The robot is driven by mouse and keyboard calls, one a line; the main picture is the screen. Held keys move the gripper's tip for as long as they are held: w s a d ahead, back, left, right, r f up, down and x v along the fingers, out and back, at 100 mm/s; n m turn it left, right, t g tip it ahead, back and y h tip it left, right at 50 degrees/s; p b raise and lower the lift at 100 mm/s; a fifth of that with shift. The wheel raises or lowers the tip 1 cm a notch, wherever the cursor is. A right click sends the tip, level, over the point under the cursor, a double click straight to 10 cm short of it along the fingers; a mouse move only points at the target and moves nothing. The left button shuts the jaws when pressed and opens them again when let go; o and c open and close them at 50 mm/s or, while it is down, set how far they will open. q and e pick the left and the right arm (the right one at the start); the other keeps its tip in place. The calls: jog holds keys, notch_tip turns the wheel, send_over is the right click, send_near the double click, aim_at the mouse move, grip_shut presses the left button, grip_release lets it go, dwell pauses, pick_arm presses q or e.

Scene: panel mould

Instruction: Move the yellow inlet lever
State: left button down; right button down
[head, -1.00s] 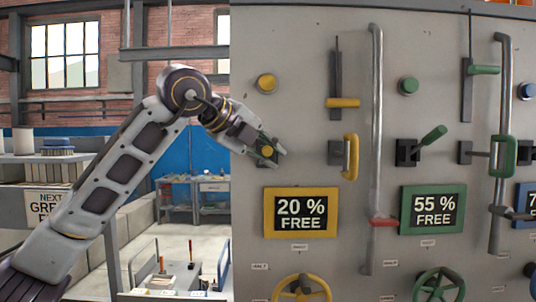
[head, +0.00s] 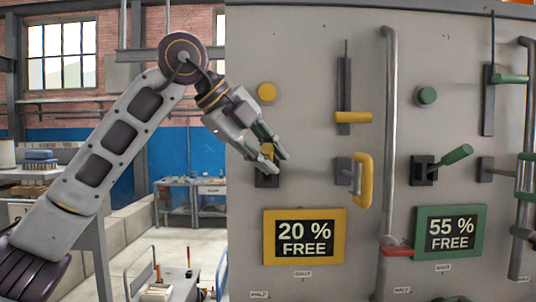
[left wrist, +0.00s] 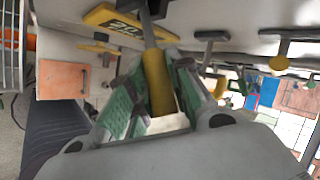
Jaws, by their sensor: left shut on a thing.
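The yellow inlet lever (head: 267,151) stands on a dark base (head: 267,180) on the left part of the panel, above the yellow 20 % sign. My left gripper (head: 277,163) reaches it from the upper left, and its fingers cover part of the lever. In the left wrist view the lever's yellow grip (left wrist: 157,82) lies between the green finger pads of the left gripper (left wrist: 157,103), which is shut on it. The lever's exact tilt is hard to tell behind the fingers. My right gripper is not in view.
A yellow button (head: 266,93) sits above the lever. A yellow slider handle (head: 352,117) and a yellow D-handle (head: 364,180) are to its right, before a grey vertical pipe (head: 389,130). The 20 % sign (head: 304,259) is below. Green controls are farther right.

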pick_arm(q)
jog(key=shift+r, duration=0.1)
jog(key=c, duration=1.3)
grip_release()
jog(key=shift+w, duration=0.1)
jog(key=v, duration=1.2)
